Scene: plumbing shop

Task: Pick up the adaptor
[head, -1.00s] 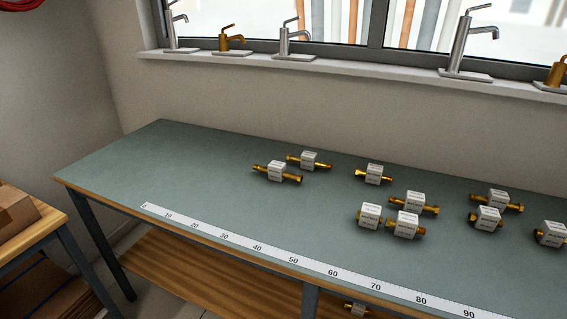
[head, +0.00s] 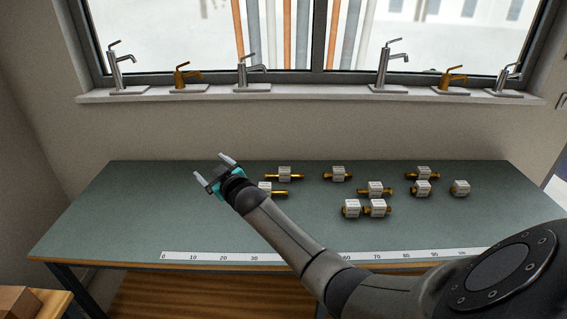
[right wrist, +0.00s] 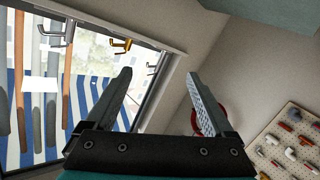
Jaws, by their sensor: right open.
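Several brass adaptors with white labels lie on the green workbench (head: 130,210). At the back are adaptors (head: 285,174), (head: 338,174) and another at the right (head: 421,173). Nearer the front is an adaptor (head: 375,189) with a close pair below it, one of which is an adaptor (head: 351,208). One adaptor (head: 268,189) is partly hidden behind my right arm. My right gripper (head: 210,167) is open and empty, above the left part of the bench. In the right wrist view its two fingers (right wrist: 160,105) stand apart with nothing between them. My left gripper is not in view.
A white measuring strip (head: 205,256) runs along the bench's front edge. Taps, such as a brass tap (head: 184,77), stand on the windowsill behind. A cardboard box (head: 18,302) is at the lower left. The bench's left end is clear.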

